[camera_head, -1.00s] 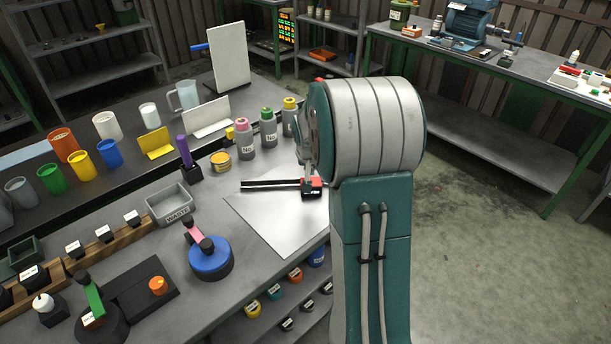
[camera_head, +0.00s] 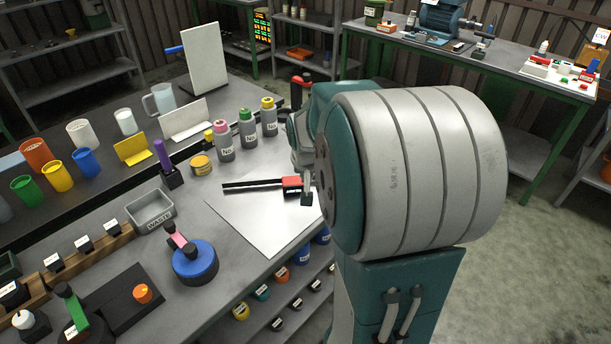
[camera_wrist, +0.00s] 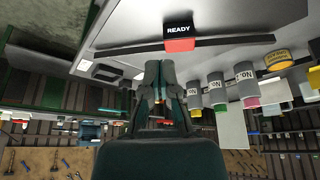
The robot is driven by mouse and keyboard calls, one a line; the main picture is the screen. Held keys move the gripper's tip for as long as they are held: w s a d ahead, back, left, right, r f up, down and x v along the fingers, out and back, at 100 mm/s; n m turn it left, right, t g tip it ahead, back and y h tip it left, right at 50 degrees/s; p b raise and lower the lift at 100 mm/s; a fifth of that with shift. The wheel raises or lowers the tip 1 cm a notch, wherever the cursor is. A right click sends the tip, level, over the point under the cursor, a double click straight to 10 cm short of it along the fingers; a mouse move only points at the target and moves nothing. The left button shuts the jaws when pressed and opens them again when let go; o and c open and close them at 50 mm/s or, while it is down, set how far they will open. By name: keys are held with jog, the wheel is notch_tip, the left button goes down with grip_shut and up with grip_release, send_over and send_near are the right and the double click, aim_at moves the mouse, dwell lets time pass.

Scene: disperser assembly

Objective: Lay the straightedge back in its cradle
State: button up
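The straightedge appears to be the long dark bar (camera_head: 250,185) lying across the pale sheet in the head view, with a red block (camera_head: 292,182) at its right. In the head view my arm mostly hides the gripper. I cannot identify the cradle for certain.
Several capped bottles (camera_head: 247,128) and a yellow tin (camera_head: 201,164) stand behind the sheet (camera_head: 262,222). A waste tray (camera_head: 150,210) and a blue round holder (camera_head: 195,262) are to the left. The sheet's front is clear.

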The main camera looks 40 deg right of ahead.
jog(key=o, duration=0.9)
jog(key=shift+r, duration=0.1)
